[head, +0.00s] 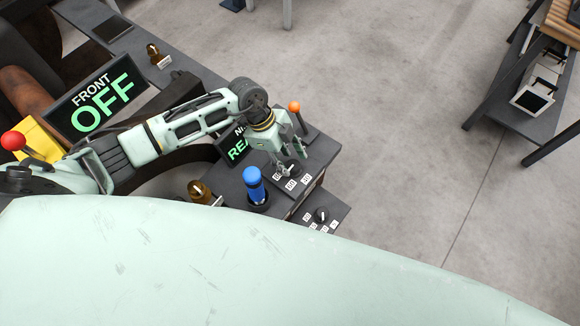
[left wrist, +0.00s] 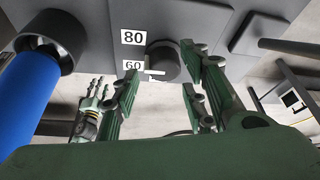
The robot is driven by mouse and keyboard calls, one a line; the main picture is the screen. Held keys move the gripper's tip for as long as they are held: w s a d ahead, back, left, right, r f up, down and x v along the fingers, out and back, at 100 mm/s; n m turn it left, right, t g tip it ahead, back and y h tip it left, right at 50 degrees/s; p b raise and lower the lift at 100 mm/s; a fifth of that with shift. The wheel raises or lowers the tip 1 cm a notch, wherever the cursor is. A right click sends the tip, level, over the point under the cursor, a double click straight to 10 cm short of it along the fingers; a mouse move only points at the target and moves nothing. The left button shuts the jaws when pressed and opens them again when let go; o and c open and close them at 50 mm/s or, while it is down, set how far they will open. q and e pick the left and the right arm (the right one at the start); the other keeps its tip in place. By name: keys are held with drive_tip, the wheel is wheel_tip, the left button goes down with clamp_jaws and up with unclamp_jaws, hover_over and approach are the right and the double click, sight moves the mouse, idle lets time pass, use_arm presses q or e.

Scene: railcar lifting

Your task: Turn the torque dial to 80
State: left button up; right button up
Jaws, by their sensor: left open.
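The torque dial (left wrist: 165,60) is a dark round knob on a grey panel in the left wrist view. Its white pointer mark faces left, toward the label 60 (left wrist: 132,66). The label 80 (left wrist: 133,37) is above that. My left gripper (left wrist: 161,78) is open, with fingers on either side of the dial in the picture. I cannot tell whether they touch it. In the head view my left gripper (head: 292,164) reaches down over the dial panel and hides much of the knob.
A blue handle (head: 254,185) stands left of the panel, and an orange-tipped lever (head: 294,107) behind it. A smaller selector knob (head: 321,214) is on a lower plate in front. A display (head: 97,98) reads FRONT OFF. Open floor lies to the right.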

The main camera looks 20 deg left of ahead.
sight(293, 167)
use_arm(q)
drive_tip(key=shift+b+x, duration=0.5)
drive_tip(key=shift+x, duration=0.55)
use_arm(e)
drive_tip(key=shift+a+f, duration=0.2)
drive_tip(key=shift+f, duration=0.3)
drive_tip(key=shift+a+f, duration=0.15)
drive_tip(key=shift+f, duration=0.3)
use_arm(q)
drive_tip(key=shift+c, duration=0.6)
use_arm(e)
drive_tip(key=shift+s, duration=0.1)
use_arm(q)
drive_tip(key=c, duration=0.9)
drive_tip(key=shift+s, duration=0.1)
use_arm(e)
drive_tip(key=shift+d, duration=0.35)
use_arm(q)
drive_tip(key=shift+s+f, duration=0.1)
